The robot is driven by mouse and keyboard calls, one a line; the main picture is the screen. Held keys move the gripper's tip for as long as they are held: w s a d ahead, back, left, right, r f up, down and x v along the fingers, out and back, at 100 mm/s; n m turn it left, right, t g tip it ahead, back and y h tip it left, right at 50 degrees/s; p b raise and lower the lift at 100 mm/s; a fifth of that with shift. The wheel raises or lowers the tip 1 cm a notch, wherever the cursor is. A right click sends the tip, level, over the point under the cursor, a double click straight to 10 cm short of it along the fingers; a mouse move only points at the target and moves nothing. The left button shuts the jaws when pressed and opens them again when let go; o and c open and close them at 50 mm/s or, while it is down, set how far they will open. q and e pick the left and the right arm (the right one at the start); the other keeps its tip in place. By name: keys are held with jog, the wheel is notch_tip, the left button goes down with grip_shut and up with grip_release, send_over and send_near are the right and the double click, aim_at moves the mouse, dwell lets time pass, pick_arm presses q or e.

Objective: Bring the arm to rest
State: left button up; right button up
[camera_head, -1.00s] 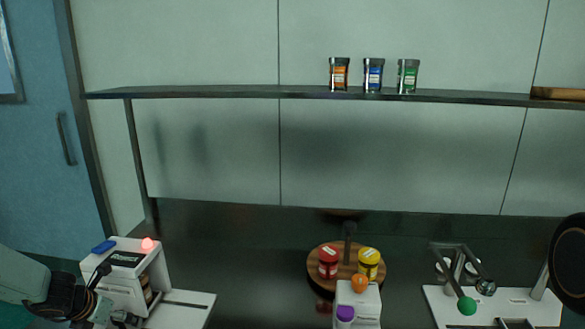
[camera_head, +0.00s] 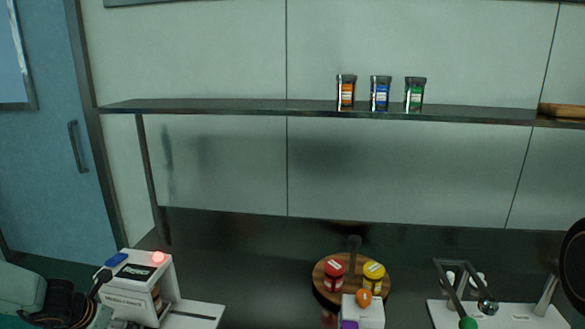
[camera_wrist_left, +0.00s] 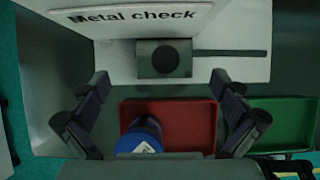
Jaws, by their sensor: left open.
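My left arm comes in at the lower left of the head view, beside the white metal-check machine (camera_head: 133,284). My left gripper (camera_wrist_left: 159,84) is open in the left wrist view, its fingers wide apart with nothing held between them. The machine (camera_wrist_left: 105,35), marked "Metal check", fills the top of that view, with a grey block bearing a dark round face (camera_wrist_left: 165,60). A jar with a blue lid (camera_wrist_left: 139,139) shows low between the fingers, in front of or over a red tray (camera_wrist_left: 185,118); I cannot tell which. My right gripper is not in view.
A green tray (camera_wrist_left: 280,122) is right of the red one. A round wooden stand (camera_head: 325,284) holds a red jar (camera_head: 334,272) and a yellow jar (camera_head: 373,276). A white apparatus (camera_head: 520,316) stands at right. Three jars are on the shelf (camera_head: 230,108).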

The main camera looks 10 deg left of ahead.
pick_arm(q)
jog(key=shift+p+v, duration=1.9)
jog(key=shift+v, duration=0.15)
jog(key=b+x, duration=0.6)
jog(key=shift+s+f, duration=0.1)
jog(key=b+x, duration=0.3)
jog(key=shift+w+d+f+b, duration=0.1)
jog(key=shift+w+f+b, duration=0.2)
jog(key=shift+b, duration=0.15)
jog(key=shift+w+d+r+b, duration=0.1)
jog(key=shift+d+b, duration=0.5)
jog(key=shift+d, duration=0.4)
jog(key=shift+w+d+r+b, duration=0.15)
jog(key=shift+d+b, duration=0.45)
jog(key=shift+d, duration=0.4)
jog(key=shift+s, duration=0.15)
